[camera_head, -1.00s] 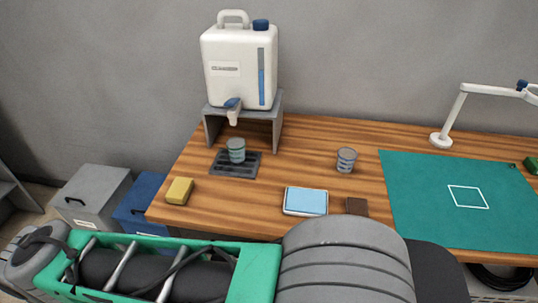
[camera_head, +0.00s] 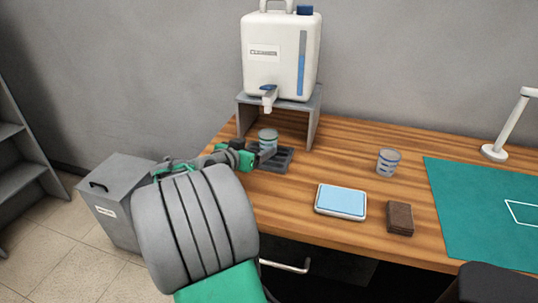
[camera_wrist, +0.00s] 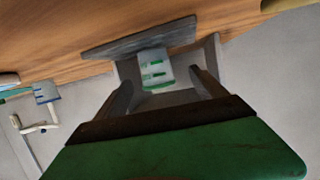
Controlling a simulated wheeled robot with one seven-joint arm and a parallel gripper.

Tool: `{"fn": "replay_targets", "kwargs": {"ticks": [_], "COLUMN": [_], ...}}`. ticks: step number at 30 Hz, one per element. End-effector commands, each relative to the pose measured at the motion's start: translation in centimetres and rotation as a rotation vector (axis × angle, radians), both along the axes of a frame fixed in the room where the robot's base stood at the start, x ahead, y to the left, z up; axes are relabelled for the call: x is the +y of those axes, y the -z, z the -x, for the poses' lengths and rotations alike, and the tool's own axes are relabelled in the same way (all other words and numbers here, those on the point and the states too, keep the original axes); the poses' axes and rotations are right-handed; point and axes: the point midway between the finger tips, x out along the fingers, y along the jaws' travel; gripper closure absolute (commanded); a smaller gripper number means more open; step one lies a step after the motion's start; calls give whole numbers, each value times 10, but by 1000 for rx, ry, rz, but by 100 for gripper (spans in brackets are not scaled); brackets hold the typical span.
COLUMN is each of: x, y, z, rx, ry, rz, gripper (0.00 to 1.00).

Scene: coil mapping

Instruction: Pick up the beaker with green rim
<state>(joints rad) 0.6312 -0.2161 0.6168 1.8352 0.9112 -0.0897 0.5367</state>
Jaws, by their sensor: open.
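The beaker with green rim (camera_head: 268,138) stands upright on the dark drip tray (camera_head: 283,163) under the dispenser's spout. In the wrist view this beaker (camera_wrist: 154,72) shows green marks, and its base rests by the tray (camera_wrist: 120,43); that picture is roughly upside down. My gripper (camera_head: 250,156) is open, just left of the beaker in the head view. In the wrist view the beaker appears between my spread fingers (camera_wrist: 162,86), toward their tips. I cannot tell whether either finger touches it. Part of the tray is hidden behind my gripper.
A white dispenser (camera_head: 280,55) stands on a grey stand (camera_head: 313,118) close above the beaker. A second, blue-marked beaker (camera_head: 388,162) stands to the right. A blue-topped device (camera_head: 341,201), a brown block (camera_head: 400,218) and a green mat (camera_head: 470,225) lie on the wooden table.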

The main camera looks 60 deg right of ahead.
Motion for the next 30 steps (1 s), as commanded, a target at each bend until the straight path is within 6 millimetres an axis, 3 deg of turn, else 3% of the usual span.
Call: {"fn": "replay_targets", "kwargs": {"ticks": [15,22,30], "x": [-74,-75,-75], "y": [18,18,18], "z": [12,11,11], "rx": [-1,-1,-1], "ry": [9,7,7], "rz": [12,12,11], "gripper": [19,20,42]}}
